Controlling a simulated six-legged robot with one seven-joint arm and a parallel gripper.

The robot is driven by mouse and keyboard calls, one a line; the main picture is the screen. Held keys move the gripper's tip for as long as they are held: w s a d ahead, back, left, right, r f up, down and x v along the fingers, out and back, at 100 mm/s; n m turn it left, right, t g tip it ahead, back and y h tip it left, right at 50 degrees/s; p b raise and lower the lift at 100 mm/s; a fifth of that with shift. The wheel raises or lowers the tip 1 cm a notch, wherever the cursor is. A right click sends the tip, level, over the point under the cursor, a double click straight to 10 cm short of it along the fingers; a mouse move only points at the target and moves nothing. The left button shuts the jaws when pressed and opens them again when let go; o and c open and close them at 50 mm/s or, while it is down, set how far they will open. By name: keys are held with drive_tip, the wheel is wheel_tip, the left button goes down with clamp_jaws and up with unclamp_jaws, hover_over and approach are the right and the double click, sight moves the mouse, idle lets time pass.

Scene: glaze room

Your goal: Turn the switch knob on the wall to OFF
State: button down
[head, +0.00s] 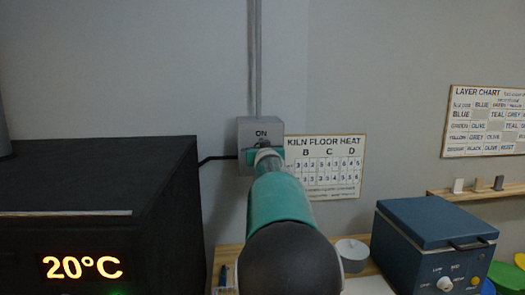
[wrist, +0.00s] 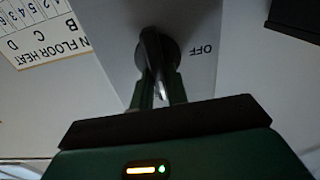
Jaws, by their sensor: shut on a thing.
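The grey switch box (head: 246,130) is on the wall in the head view, with ON printed at its top. My arm covers most of its front there. In the wrist view the dark round switch knob (wrist: 171,50) sits on the box face, and an upside-down OFF label (wrist: 201,50) is to its right. The knob's bar stands roughly upright in that picture, not toward OFF. My gripper (wrist: 156,82) is shut on the knob's bar, one finger on each side. The ON label is hidden in the wrist view.
A black kiln (head: 90,180) with a lit 20°C display stands at the left. A KILN FLOOR HEAT chart (head: 340,185) hangs right of the box. A blue machine (head: 420,235) and a round white container (head: 351,250) are at the lower right. A conduit (head: 255,60) runs up from the box.

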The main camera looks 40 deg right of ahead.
drive_tip(key=shift+n, duration=0.3)
drive_tip(key=shift+w+a+f+n, duration=0.15)
drive_tip(key=shift+f+n, duration=0.1)
drive_tip(key=shift+n, duration=2.6)
drive_tip(key=shift+w+a+f+n, duration=0.1)
drive_tip(key=shift+a+f+n, duration=0.1)
drive_tip(key=shift+n, duration=2.6)
drive_tip(key=shift+w+a+f+n, duration=0.1)
drive_tip(key=shift+f+n, duration=0.15)
drive_tip(key=shift+n, duration=2.6)
drive_tip(key=c, duration=1.4)
unclamp_jaws()
drive_tip(key=shift+s+a, duration=0.1)
drive_tip(key=shift+s, duration=0.05)
